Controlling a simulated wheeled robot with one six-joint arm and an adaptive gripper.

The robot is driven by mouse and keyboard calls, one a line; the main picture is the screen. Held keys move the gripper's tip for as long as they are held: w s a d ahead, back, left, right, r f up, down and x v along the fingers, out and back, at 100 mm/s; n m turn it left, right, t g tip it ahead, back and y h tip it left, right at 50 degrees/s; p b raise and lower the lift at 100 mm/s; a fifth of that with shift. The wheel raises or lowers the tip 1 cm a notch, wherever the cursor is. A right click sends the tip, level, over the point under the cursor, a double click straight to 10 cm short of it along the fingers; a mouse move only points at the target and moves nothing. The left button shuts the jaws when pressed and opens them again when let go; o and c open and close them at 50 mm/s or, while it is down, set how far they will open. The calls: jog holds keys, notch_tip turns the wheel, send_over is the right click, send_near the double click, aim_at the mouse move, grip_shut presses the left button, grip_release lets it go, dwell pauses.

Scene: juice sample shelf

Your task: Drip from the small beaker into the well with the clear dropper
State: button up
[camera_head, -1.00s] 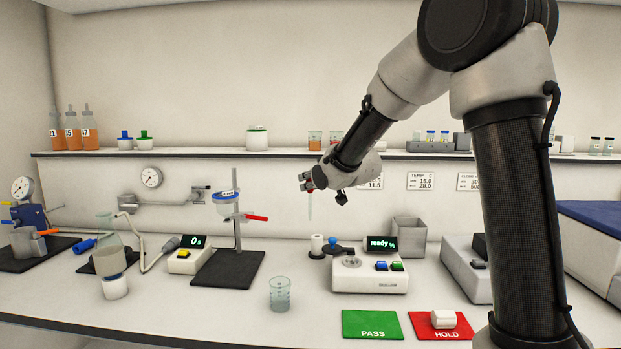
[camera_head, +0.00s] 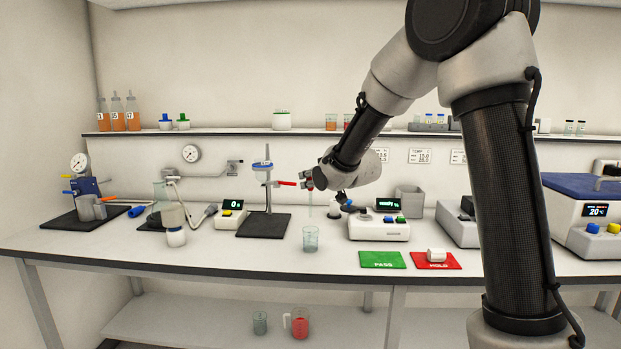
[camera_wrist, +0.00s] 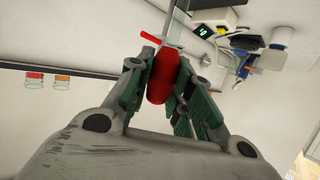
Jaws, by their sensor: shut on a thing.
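My gripper (camera_head: 307,181) is shut on the red bulb of the clear dropper (camera_wrist: 163,75), as the wrist view shows. The dropper's clear tube (camera_head: 311,203) hangs down, tip in the air. A clear glass beaker (camera_head: 311,240) stands on the bench below it. Two small beakers stand on the wall shelf, one with orange liquid (camera_head: 331,121) and one with red (camera_head: 347,121); I cannot tell which one is the small beaker. A white instrument with a "ready" display has a round well-like part (camera_head: 366,217) on top, right of the dropper.
A retort stand (camera_head: 267,195) with a red clamp handle (camera_head: 284,183) is close left of my gripper. A green PASS mat (camera_head: 383,260) and a red HOLD mat (camera_head: 425,262) lie at the front edge. A grey bin (camera_head: 409,203) stands behind the instrument.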

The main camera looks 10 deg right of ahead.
aim_at(311, 210)
jog(key=shift+f, duration=4.85)
jog(key=shift+c, duration=0.2)
grip_shut()
jog(key=shift+o, duration=0.8)
grip_release()
jog(key=shift+c, duration=0.8)
